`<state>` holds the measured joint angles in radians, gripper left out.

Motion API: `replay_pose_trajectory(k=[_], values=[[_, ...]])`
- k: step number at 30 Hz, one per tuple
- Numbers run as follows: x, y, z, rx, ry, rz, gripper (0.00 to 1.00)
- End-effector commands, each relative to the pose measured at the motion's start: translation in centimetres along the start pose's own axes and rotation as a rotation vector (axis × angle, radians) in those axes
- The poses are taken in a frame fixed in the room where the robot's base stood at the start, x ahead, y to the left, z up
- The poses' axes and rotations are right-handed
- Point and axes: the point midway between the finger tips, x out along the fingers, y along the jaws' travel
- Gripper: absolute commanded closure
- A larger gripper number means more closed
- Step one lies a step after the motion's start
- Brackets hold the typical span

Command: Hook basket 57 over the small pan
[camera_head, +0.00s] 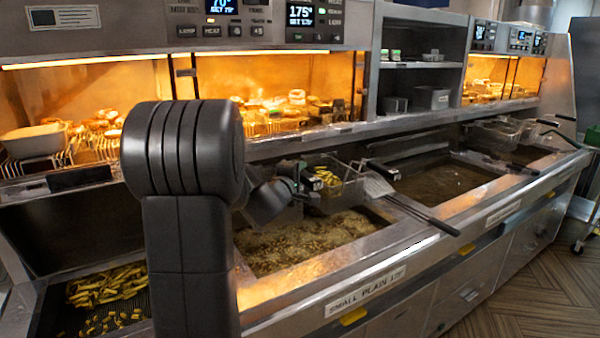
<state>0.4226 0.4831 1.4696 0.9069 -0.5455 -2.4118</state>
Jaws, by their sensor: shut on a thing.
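The small pan (300,245) is the nearest frying well, full of bubbling oil. The rail below it carries a label starting "SMALL PLAIN". A wire basket (350,187) with yellow chips in it is above the pan's far side. Its number cannot be read, so I cannot tell whether it is basket 57. My gripper (309,187) is at the basket's left side, partly hidden behind my own arm, and is shut on the basket. I cannot tell whether the basket touches the pan's back edge.
A flat skimmer (379,186) lies across the divider, its handle reaching over the front rail. A second oil well (440,183) and more baskets (497,132) are to the right. Loose chips (105,285) fill a tray at left. A heated shelf runs behind.

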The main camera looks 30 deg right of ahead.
Motion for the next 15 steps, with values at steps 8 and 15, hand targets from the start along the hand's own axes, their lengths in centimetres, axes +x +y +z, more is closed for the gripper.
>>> replay_pose_trajectory(k=[8, 15], values=[[0.01, -0.43, -0.02, 0.001, 0.0, 0.001, 1.0], [0.01, -0.5, -0.03, -0.001, 0.0, 0.0, 0.73]])
